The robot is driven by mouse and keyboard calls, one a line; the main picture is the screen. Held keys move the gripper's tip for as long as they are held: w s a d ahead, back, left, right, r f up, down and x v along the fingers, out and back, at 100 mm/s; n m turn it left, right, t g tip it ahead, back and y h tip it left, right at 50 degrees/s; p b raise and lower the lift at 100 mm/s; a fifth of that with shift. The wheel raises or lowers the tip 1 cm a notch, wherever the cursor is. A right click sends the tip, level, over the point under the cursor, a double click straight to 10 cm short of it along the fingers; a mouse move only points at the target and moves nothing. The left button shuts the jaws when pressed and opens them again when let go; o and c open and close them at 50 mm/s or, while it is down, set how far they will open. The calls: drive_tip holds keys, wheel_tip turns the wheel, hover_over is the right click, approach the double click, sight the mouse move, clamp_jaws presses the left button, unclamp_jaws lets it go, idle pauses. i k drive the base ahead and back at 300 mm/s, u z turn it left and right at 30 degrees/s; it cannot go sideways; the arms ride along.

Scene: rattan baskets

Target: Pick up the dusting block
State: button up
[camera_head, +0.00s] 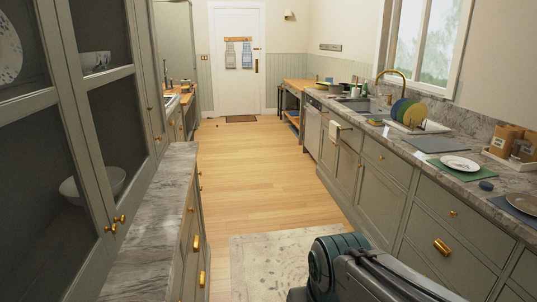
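A small dark blue object (487,185) lies on the right marble counter, near its front edge, between a green mat and a round dark mat. It is too small to tell for sure whether it is the dusting block. Nothing else in view clearly reads as a dusting block. Part of my arm, dark with a teal joint, shows at the bottom centre, below and left of the counter. My gripper is not in view.
On the right marble counter (452,184) stand a white plate (460,163), a dish rack with coloured plates (408,111) and brown boxes (507,140). A marble-topped cabinet (158,205) and glass-doored cupboards line the left. The wooden aisle (245,170) between is clear, with a rug (275,262).

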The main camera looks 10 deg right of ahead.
sight(484, 186)
drive_tip(key=z, duration=0.6)
drive_tip(key=i, duration=1.2)
drive_tip(key=z, duration=1.4)
drive_tip(key=i, duration=1.7)
drive_tip(key=z, duration=0.25)
